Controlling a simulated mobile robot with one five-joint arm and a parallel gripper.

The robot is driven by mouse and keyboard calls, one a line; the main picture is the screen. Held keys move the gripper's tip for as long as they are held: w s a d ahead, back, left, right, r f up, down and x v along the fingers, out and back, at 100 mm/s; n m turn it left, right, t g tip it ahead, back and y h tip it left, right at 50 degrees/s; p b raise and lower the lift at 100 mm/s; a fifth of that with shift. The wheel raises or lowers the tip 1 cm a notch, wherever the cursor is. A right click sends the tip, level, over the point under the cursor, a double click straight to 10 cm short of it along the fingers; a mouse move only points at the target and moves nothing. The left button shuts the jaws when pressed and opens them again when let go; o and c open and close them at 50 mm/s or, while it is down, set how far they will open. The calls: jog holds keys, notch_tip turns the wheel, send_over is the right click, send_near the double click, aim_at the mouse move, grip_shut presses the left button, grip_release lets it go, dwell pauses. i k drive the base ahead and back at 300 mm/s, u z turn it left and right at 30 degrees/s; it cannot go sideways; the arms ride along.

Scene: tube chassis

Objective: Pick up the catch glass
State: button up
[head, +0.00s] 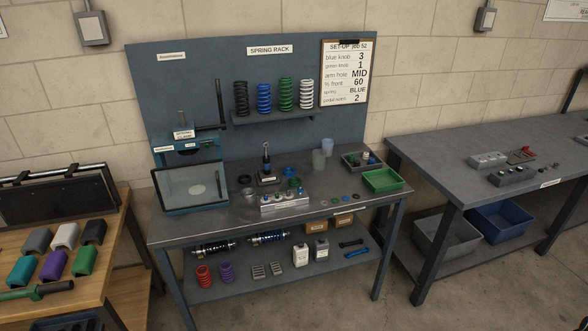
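Two translucent cups stand upright near the back of the middle workbench, right of its centre. The nearer cup (318,160) looks greyish-green, and the farther cup (327,146) looks pale bluish. They stand close together, and I cannot tell whether they touch. No label shows on either, so I cannot tell which is the catch glass. My gripper is not in view.
The middle workbench (225,228) holds a framed clear screen (190,186) at left and a knobbed metal block (284,201) in front. A grey tray (351,163) and green tray (382,190) stand right of the cups. The spring shelf (272,118) is above, behind.

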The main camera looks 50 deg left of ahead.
aim_at(318, 156)
jog(key=z, duration=0.15)
jog(key=k, duration=0.15)
jog(key=u, duration=2.15)
jog(key=i, duration=1)
jog(key=u, duration=0.25)
